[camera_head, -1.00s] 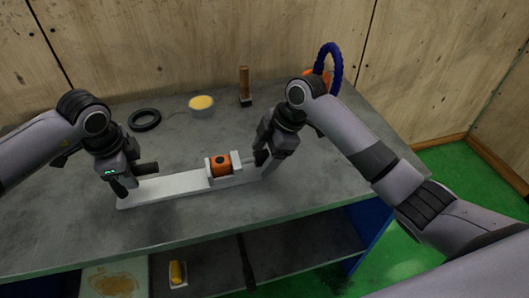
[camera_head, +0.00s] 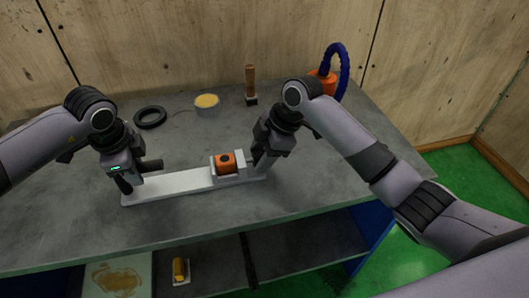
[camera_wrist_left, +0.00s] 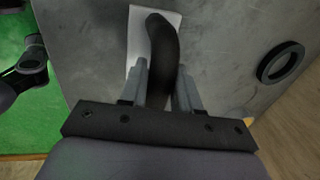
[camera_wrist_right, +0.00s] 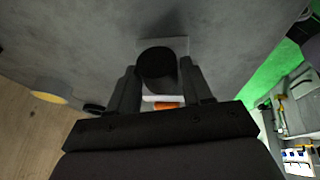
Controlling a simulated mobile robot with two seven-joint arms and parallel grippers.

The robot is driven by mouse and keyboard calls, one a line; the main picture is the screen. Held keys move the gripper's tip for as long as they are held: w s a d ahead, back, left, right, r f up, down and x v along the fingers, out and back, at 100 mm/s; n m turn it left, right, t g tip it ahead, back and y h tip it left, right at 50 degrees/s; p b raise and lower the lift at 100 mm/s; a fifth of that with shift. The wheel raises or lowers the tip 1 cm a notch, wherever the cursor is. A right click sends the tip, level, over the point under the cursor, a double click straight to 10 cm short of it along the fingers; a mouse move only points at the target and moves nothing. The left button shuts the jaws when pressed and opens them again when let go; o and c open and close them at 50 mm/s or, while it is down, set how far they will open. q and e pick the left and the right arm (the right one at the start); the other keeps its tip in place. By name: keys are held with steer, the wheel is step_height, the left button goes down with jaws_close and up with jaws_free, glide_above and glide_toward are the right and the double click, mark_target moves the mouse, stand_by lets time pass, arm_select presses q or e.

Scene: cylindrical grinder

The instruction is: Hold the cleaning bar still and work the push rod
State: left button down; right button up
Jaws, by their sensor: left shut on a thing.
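The cleaning bar is a long white bar (camera_head: 180,184) lying on the grey bench, with a dark curved handle (camera_wrist_left: 162,45) at its left end. My left gripper (camera_head: 133,178) is shut on this handle; in the left wrist view, its fingers lie on either side. Toward the bar's right end, an orange block (camera_head: 226,162) sits in a white holder. The push rod is mostly hidden by my right gripper (camera_head: 258,160). In the right wrist view, a round black knob (camera_wrist_right: 157,68) sits between that gripper's fingers, which stand apart; the orange block shows beyond.
Behind the bar on the bench are a black ring (camera_head: 151,117), a bowl of yellow material (camera_head: 207,103), an upright wooden-handled tool (camera_head: 250,85) and a blue hose (camera_head: 338,70). A yellow object (camera_head: 179,268) lies on the lower shelf. The bench in front of the bar is clear.

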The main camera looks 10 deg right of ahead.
arm_select(q)
steer(key=shift+d, duration=0.15)
arm_select(e)
steer(key=shift+o, duration=0.9)
steer(key=v, duration=1.2)
arm_select(q)
steer(key=c, duration=0.7)
jaws_free()
steer(key=r, duration=0.4)
steer(key=s+r, duration=0.1)
steer(key=r, duration=0.3)
steer(key=s+r, duration=0.1)
steer(key=r, duration=0.2)
steer(key=shift+s+r, duration=0.2)
steer(key=shift+r, duration=0.2)
